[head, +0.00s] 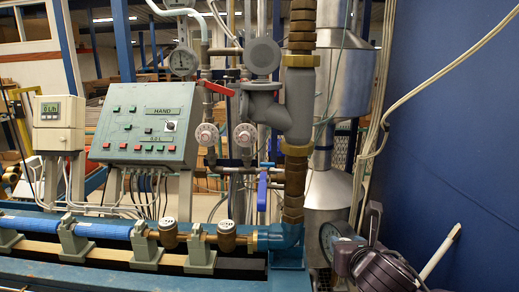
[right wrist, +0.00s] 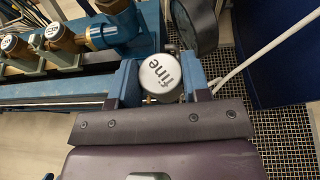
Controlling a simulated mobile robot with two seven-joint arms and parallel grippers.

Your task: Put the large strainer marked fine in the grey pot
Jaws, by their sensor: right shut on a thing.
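My right gripper (head: 360,238) is at the bottom right of the head view, beside the right end of the blue bench. In the right wrist view its fingers are shut on a round strainer (right wrist: 162,74) with a silver top marked "fine". The head view does not show this strainer clearly. A dark grey round body (head: 331,236) stands just left of the gripper; in the right wrist view it is above the strainer (right wrist: 197,24). I cannot tell whether it is the grey pot. My left gripper is not in view.
The blue bench (head: 125,277) carries a blue pipe and two brass fittings (head: 168,233) (head: 227,236) with round pale tops. A vertical pipe (head: 294,185) stands at its right end. A pale rod (head: 439,251) leans near the blue wall (head: 450,130).

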